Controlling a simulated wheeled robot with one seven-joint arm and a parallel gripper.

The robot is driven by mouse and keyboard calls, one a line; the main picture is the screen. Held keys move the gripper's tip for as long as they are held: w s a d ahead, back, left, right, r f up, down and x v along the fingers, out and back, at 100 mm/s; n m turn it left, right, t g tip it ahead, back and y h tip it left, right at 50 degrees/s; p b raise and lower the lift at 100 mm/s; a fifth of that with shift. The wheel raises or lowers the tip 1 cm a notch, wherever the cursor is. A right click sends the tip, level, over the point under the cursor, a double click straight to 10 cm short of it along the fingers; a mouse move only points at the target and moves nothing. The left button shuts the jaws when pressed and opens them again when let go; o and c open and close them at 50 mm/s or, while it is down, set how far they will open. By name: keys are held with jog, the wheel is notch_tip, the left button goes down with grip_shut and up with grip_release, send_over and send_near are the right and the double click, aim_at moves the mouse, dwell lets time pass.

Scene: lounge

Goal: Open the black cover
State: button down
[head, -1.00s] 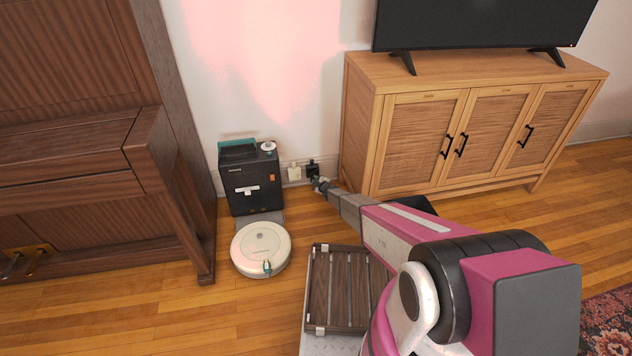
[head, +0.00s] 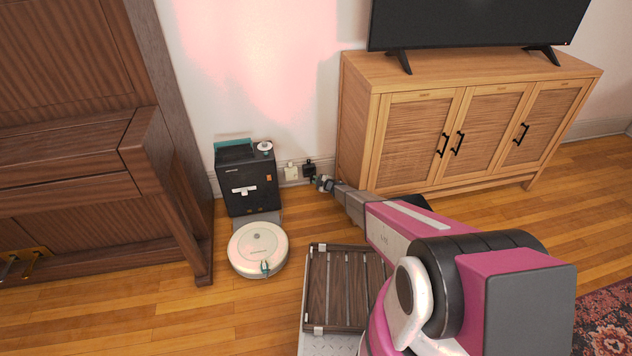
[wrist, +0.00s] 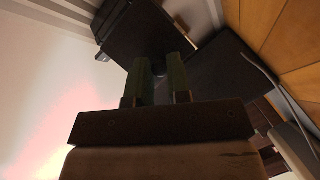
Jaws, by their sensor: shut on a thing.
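The black cover (head: 309,166) is a small dark piece low on the wall, beside a white outlet (head: 291,173). My gripper (head: 323,183) reaches in from the right and sits just below and right of it. In the wrist view the two green fingers (wrist: 160,78) stand close together with a dark piece between them, and a large black shape (wrist: 150,32) lies beyond the fingertips. The jaws are closed on the dark piece, which I take to be the cover. It is too small and dark to tell how far the cover is swung.
A black dock (head: 248,180) with a teal top stands left of the outlets, with a white robot vacuum (head: 258,250) before it. A wooden cabinet (head: 400,75) is close on the right. A dark slatted platform (head: 345,285) lies in front. Open floor is at lower left.

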jog(key=c, duration=1.1)
grip_release()
jog(key=shift+o, duration=0.2)
jog(key=shift+r, duration=0.1)
jog(key=shift+r, duration=0.35)
jog(key=shift+o, duration=0.9)
jog(key=r, duration=0.2)
jog(key=s+r, duration=0.1)
jog(key=r, duration=0.1)
jog(key=shift+a, duration=0.4)
jog(key=s+a+r, duration=0.4)
jog(key=s+a, duration=0.1)
jog(key=s+a+r, duration=0.2)
jog(key=shift+s+a, duration=0.15)
jog(key=shift+a, duration=0.05)
jog(key=shift+c, duration=0.9)
